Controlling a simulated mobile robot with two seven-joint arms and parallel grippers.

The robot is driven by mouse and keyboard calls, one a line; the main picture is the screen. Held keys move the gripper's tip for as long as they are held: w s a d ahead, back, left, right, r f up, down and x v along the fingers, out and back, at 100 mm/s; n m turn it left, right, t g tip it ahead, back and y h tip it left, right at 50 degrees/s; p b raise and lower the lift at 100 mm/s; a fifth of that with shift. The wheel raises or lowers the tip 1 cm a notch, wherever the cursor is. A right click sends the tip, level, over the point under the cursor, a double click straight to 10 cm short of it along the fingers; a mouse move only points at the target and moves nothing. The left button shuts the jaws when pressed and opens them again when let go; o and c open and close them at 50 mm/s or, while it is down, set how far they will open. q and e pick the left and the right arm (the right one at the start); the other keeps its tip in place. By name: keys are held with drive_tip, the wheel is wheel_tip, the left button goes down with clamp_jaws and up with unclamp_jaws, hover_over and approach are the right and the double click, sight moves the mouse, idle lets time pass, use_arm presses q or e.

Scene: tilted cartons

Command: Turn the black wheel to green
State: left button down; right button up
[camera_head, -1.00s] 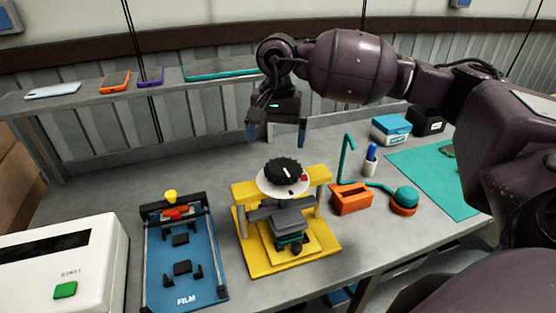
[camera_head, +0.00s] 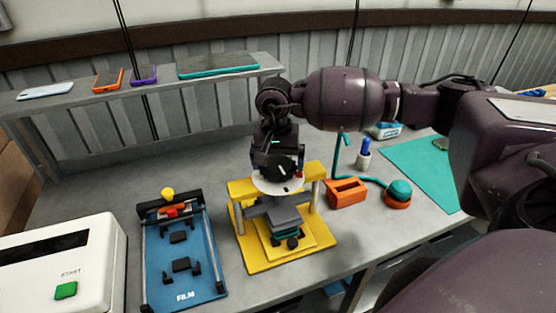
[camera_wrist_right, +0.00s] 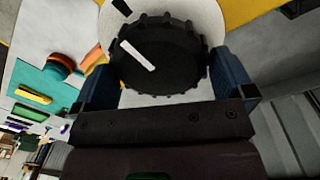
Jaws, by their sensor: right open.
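The black wheel (camera_head: 279,167) is a ridged round knob on a white disc (camera_head: 270,186), mounted on a yellow stand (camera_head: 262,258). A red mark shows at the disc's right side in the head view. In the right wrist view the wheel (camera_wrist_right: 172,62) carries a white pointer line, and the disc (camera_wrist_right: 205,18) shows a black mark. I see no green mark on the disc. My right gripper (camera_head: 277,159) is at the wheel, its blue fingers on either side of it; the jaws are open. Whether a finger touches the rim is unclear. My left gripper is not in view.
A blue film fixture (camera_head: 186,240) and a white machine with a green start button (camera_head: 66,290) stand to the left. An orange block (camera_head: 346,193) and a teal ball on an orange base (camera_head: 398,191) stand to the right. Phones lie on the back shelf (camera_head: 60,104).

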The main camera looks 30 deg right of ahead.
drive_tip(key=shift+f, duration=0.2)
drive_tip(key=c, duration=0.6)
